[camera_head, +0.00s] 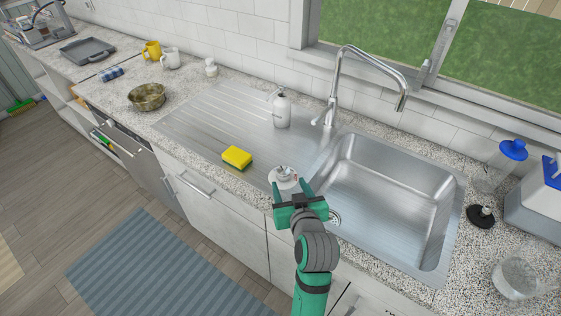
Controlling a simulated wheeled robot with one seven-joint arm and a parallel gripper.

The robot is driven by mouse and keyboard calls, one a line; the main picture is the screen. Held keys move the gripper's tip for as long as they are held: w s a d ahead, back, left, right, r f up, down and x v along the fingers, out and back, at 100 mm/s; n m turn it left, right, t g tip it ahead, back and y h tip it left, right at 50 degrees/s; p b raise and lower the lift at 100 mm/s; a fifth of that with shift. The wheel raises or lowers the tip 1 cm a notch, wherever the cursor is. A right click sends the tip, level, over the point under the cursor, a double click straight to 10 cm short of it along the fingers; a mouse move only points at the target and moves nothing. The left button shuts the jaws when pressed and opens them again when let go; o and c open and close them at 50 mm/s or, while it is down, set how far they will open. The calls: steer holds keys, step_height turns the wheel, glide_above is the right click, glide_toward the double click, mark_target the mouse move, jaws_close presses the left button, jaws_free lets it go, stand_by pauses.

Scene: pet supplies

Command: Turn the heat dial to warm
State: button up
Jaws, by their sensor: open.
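My gripper (297,194) is open, above the front edge of the counter by the sink's left side. Just beyond its fingers is a small, round, whitish object with a grey top (284,177). It stands on the steel drainboard, and my gripper hides its near part. I cannot tell whether this object carries the heat dial, and no dial marking or setting can be read. I also cannot tell whether my fingers touch it.
A yellow sponge (237,157) and a white soap bottle (281,109) are on the drainboard. The sink basin (385,195) is at right, under a tall faucet (335,90). A metal bowl (147,96) stands at left. The drainboard between bowl and sponge is clear.

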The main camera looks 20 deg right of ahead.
mark_target(284, 172)
steer(key=x, duration=0.9)
steer(key=shift+d+f, duration=0.15)
steer(key=shift+w+f, duration=0.2)
steer(key=shift+w, duration=0.5)
steer(key=c, duration=1.1)
